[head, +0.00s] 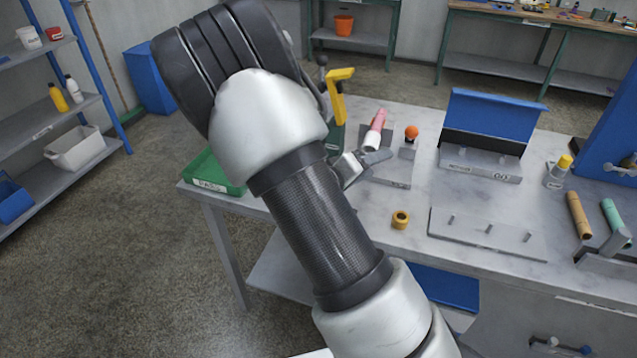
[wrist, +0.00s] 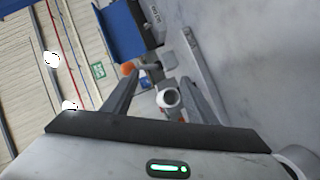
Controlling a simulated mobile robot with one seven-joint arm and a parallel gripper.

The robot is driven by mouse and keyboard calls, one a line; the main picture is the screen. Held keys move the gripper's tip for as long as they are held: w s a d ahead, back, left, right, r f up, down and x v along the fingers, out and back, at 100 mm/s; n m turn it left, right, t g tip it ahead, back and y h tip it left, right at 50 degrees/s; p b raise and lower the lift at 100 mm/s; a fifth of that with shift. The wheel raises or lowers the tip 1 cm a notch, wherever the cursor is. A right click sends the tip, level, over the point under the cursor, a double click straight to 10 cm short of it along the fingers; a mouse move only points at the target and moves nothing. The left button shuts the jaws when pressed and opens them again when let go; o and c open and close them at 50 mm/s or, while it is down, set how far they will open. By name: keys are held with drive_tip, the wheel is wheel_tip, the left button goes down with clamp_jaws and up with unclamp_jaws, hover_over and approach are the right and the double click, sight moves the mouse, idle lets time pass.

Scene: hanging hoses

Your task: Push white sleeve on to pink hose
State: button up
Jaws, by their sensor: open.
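The pink hose (head: 379,117) slants up from a grey metal fixture on the table in the head view. The white sleeve (head: 371,141) is at its lower near end, in line with it. I cannot tell how far it is over the hose. My gripper (head: 363,163) is open just in front of the sleeve. In the wrist view the sleeve's round open end (wrist: 168,98) shows between the two fingers of my gripper (wrist: 158,86), with no clear contact. The pink hose cannot be made out in the wrist view.
An orange knob (head: 411,132) stands right of the hose, and a yellow hooked part (head: 340,90) stands left. A green tray (head: 212,175) is at the table's left edge. A yellow ring (head: 401,219) and a pegged plate (head: 487,234) lie nearer. Some tabletop between them is clear.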

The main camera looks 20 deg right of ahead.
drive_tip(key=s+r+m+g+y+p, duration=0.25)
drive_tip(key=s+g+y+p, duration=0.35)
drive_tip(key=s+g, duration=0.4)
drive_tip(key=w+a+n+g+y+p, duration=0.1)
drive_tip(key=a+y, duration=0.6)
drive_tip(key=a, duration=0.8)
drive_tip(key=shift+w+a+r+n+g+p, duration=0.3)
drive_tip(key=shift+w+n+p, duration=0.25)
drive_tip(key=shift+p, duration=0.45)
